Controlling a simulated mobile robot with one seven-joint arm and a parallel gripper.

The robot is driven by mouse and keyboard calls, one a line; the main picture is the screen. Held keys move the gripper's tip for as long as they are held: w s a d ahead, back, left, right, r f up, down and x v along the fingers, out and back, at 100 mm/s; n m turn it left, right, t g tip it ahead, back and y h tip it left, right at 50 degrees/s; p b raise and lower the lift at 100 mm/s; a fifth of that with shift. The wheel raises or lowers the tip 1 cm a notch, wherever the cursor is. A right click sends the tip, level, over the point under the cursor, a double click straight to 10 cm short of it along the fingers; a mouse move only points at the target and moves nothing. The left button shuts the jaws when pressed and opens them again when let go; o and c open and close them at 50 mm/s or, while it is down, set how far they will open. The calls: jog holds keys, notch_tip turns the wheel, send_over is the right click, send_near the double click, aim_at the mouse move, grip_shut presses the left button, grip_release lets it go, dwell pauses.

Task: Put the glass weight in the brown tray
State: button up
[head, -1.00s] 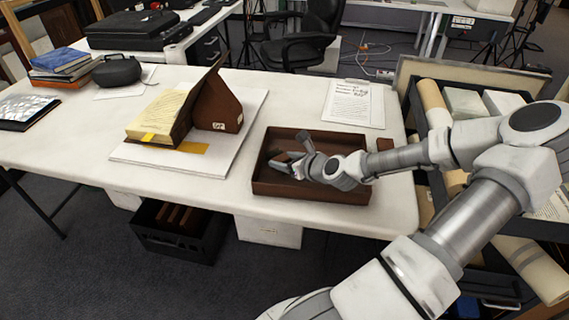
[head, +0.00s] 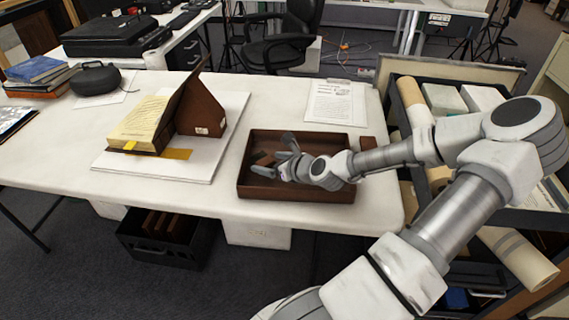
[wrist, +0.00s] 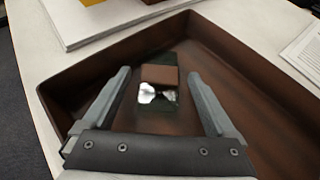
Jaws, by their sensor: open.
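The brown tray (head: 300,192) is a shallow open box near the right end of the white table. The glass weight (wrist: 158,88) is a small clear and dark block with bright reflections, lying on the tray floor in the wrist view. My gripper (wrist: 159,74) is open, with one finger on each side of the weight in that view; I see no finger touching it. In the head view my gripper (head: 277,156) reaches low into the left half of the tray. There a small brownish shape (head: 265,160) shows by the fingers, probably the weight.
An open book on a brown cradle (head: 200,105) stands on a white board left of the tray. A clipboard with paper (head: 335,103) lies behind the tray. A dark cart with rolls and boxes (head: 460,97) stands at the right.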

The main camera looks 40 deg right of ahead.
jog(key=p+v, duration=0.4)
jog(key=v, duration=0.7)
jog(key=shift+s+r, duration=0.1)
jog(key=shift+s, duration=0.05)
jog(key=shift+a, duration=0.1)
